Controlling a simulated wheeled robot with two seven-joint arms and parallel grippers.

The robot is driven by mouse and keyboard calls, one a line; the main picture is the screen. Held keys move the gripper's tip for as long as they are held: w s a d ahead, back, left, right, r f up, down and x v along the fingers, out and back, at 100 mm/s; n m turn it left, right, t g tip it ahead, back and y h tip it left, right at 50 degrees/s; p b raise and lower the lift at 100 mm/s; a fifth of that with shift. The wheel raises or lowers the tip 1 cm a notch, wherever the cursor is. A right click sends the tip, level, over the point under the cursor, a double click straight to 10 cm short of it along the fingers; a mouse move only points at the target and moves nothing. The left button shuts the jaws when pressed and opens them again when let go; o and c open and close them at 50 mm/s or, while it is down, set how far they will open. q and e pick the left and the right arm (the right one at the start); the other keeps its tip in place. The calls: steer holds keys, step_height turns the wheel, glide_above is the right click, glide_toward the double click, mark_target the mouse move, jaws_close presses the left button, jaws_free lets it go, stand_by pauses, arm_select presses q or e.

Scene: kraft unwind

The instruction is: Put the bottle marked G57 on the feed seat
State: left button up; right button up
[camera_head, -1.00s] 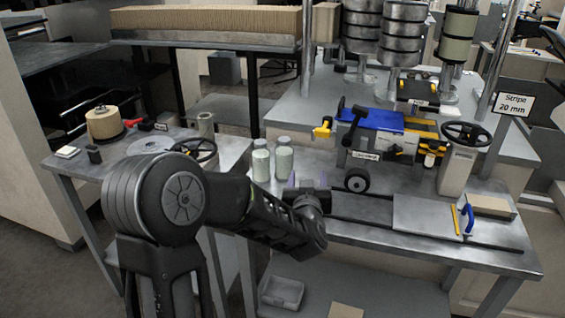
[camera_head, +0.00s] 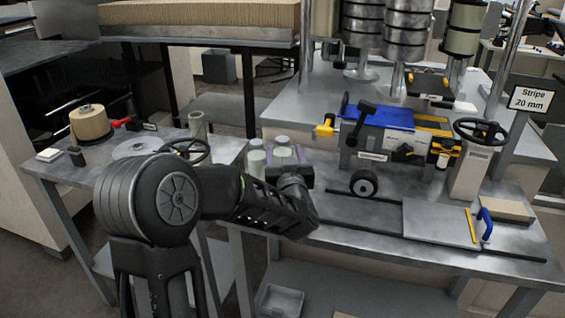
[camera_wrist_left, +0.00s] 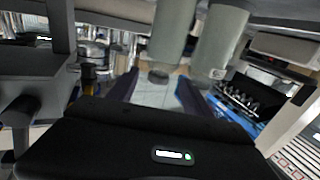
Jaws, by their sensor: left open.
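Two pale-green bottles with grey caps, a left bottle (camera_head: 256,158) and a right bottle (camera_head: 283,141), stand close together on the metal bench. I cannot read a G57 mark on either. My left gripper (camera_head: 286,160) is just in front of them, partly hiding them, with its fingers apart and nothing held. In the left wrist view two pale bottles, one (camera_wrist_left: 171,32) beside the other (camera_wrist_left: 217,42), appear upside down beyond the open fingers (camera_wrist_left: 158,82). I cannot pick out the feed seat for certain; a blue-topped machine (camera_head: 378,118) stands right of the bottles. My right gripper is not in view.
A black wheel (camera_head: 364,183) and a dark rail (camera_head: 400,239) are right of my gripper. A grey plate (camera_head: 436,220) with a blue handle lies at the bench's right. A side table (camera_head: 60,172) at left carries a tan roll (camera_head: 90,123) and a handwheel.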

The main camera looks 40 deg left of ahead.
mark_target(283, 147)
arm_select(q)
steer(key=shift+p+x, duration=0.45)
steer(key=shift+x, duration=2.15)
jaws_close()
